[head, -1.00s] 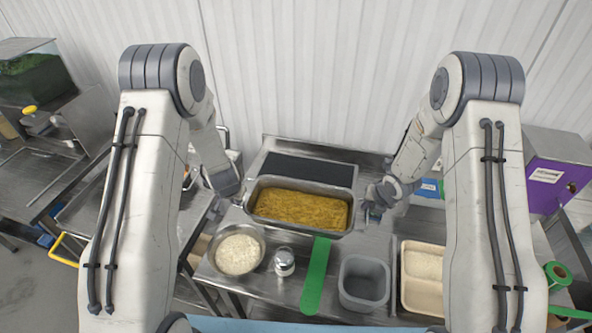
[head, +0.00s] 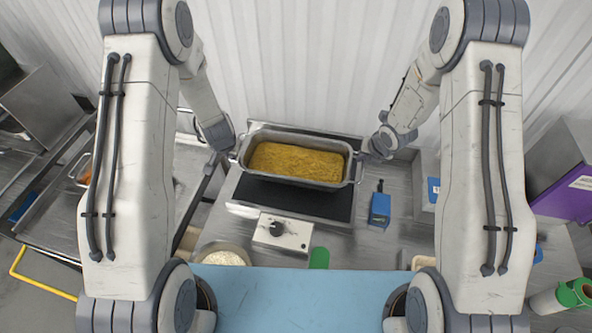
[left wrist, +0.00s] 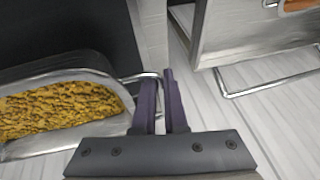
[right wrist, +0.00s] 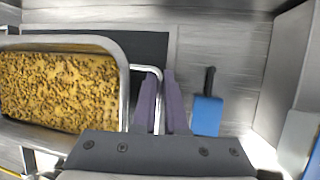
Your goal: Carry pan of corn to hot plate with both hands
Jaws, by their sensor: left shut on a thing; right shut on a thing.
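The metal pan of corn (head: 243,149) is over the back part of the black hot plate (head: 300,203) in the head view. Yellow corn (head: 297,161) fills it. My left gripper (head: 235,156) is shut on the pan's left handle; the left wrist view shows its dark fingers (left wrist: 160,103) around the handle loop. My right gripper (head: 364,154) is shut on the right handle, and the right wrist view shows its fingers (right wrist: 161,103) at that loop. The pan looks about level. Whether its base touches the plate is hidden.
A control box with a black knob (head: 289,233) sits in front of the hot plate. A blue tool with a black handle (head: 380,208) lies to its right. A rice bowl (head: 221,256) and a green strip (head: 319,258) are nearer the front. A corrugated wall (head: 290,60) rises behind.

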